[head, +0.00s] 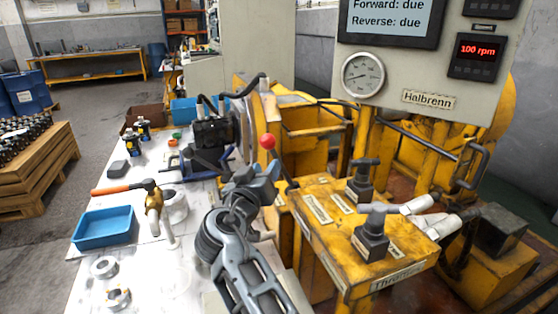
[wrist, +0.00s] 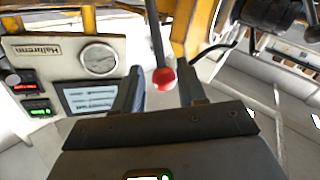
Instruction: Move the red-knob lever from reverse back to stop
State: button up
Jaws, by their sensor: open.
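The lever's red knob (head: 267,141) stands beside the yellow machine in the head view, on a thin dark rod that slants down to the right. My gripper (head: 257,172) is just below and near the knob, with its fingers apart. In the wrist view the red knob (wrist: 164,78) appears between the two dark fingers of my gripper (wrist: 160,88), with a visible gap on both sides. The rod runs up from it in that view. Contact with the knob does not show. The lever's base is partly hidden in the head view.
A yellow control box (head: 345,225) with two dark-handled levers stands right of my arm. The panel above has a gauge (head: 363,76), a screen reading "Forward: due, Reverse: due" and a 100 rpm display (head: 478,51). A white table (head: 100,245) with tools and a blue tray is left.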

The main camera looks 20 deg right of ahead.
aim_at(274, 156)
jog(key=shift+p+x, duration=0.5)
jog(key=shift+x, duration=3.4)
jog(key=shift+d, duration=0.1)
grip_shut()
